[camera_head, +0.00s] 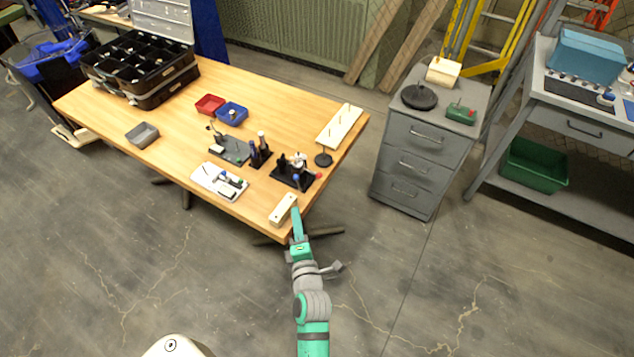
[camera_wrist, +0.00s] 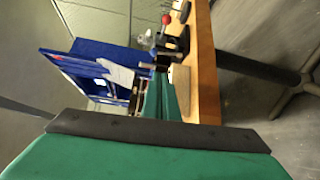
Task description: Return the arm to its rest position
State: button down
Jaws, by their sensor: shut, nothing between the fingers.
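My arm, teal and grey, reaches up from the bottom of the head view to the near right corner of the wooden table. My gripper (camera_head: 296,211) points away from me, just right of a cream block (camera_head: 283,209) at the table corner; whether they touch cannot be told. In the wrist view, the teal fingers of my gripper (camera_wrist: 161,72) are together with nothing held between them. The wooden tabletop (camera_wrist: 207,72) is close beside them on the right of that view.
The table (camera_head: 180,130) holds a black organizer case (camera_head: 140,72), red (camera_head: 209,104) and blue (camera_head: 232,113) bins, and small fixtures. A grey drawer cabinet (camera_head: 420,150) and workbench (camera_head: 545,90) stand right. Open floor (camera_head: 430,270) surrounds my arm.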

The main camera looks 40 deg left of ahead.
jog(key=s+d+f+m+t+h, duration=0.2)
jog(key=s+d+m+h, duration=0.15)
jog(key=d+m, duration=0.6)
jog(key=s+d+f+m+t+h, duration=0.1)
jog(key=s+d+m+h, duration=0.25)
jog(key=d, duration=1.05)
jog(key=s+d+r+m+h, duration=0.3)
jog(key=s+d+m, duration=0.2)
jog(key=s+m, duration=0.2)
jog(key=s+d+r+m+h, duration=0.2)
jog(key=s+d+m, duration=0.3)
jog(key=s+m, duration=0.3)
jog(key=shift+s+d+r+m+t+h, duration=0.2)
jog(key=shift+r+m+t+h, duration=0.15)
jog(key=shift+r, duration=0.55)
jog(key=shift+w, duration=0.1)
